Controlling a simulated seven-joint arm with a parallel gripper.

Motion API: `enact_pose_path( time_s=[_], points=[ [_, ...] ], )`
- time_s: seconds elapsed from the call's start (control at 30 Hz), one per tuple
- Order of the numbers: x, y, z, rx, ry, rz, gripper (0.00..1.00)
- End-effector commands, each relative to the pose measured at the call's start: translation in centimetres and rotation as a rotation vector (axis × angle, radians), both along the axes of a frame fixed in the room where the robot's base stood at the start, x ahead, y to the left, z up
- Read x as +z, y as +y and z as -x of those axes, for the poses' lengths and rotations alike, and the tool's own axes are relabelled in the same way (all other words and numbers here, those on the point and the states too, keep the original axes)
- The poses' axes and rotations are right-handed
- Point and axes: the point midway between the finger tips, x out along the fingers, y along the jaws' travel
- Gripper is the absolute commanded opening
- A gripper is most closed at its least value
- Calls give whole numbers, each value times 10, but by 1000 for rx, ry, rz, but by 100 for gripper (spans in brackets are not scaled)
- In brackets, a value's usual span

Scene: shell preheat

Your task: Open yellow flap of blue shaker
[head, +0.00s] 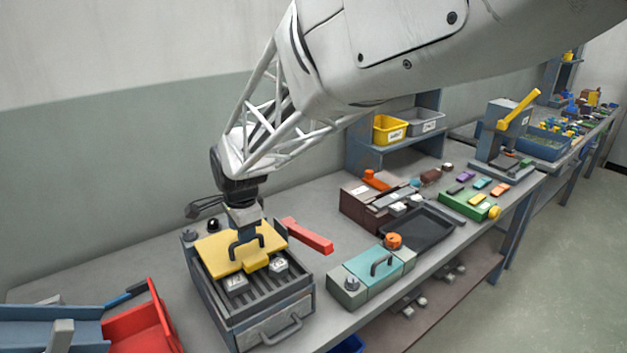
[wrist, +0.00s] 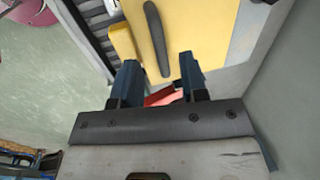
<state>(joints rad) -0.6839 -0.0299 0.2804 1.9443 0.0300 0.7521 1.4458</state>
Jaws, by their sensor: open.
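The yellow flap (head: 213,252) lies over the back part of the blue-grey shaker (head: 213,306), a box with a ribbed top and a front drawer handle. A dark arched handle (head: 246,248) stands on the flap. Two pale labelled blocks (head: 236,284) sit on the ribs in front of it. My gripper (head: 244,220) is just above the flap by the handle. In the wrist view my gripper (wrist: 160,68) is open, with the near end of the dark handle (wrist: 156,38) between its fingertips and the flap (wrist: 206,25) beyond. I cannot tell whether the fingers reach down around the handle.
A red bar (head: 308,236) lies right of the shaker. A teal-lidded box (head: 376,277) with an orange knob is further right. A red bin (head: 143,325) stands at the left. A black tray (head: 418,227) and shelf with bins stand behind.

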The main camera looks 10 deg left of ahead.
Motion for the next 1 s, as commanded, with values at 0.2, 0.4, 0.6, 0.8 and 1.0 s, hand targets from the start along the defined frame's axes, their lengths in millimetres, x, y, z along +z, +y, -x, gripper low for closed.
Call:
enact_pose_path(
  time_s=[0.2,0.4,0.6,0.8,1.0],
  points=[
    [-21,3,-3,0,0,0,40],
    [-28,4,-4,0,0,0,40],
    [-29,4,-4,0,-1,-1,40],
    [-29,4,-4,0,-1,-1,19],
    [-28,4,-4,0,-1,-1,0]
  ],
)
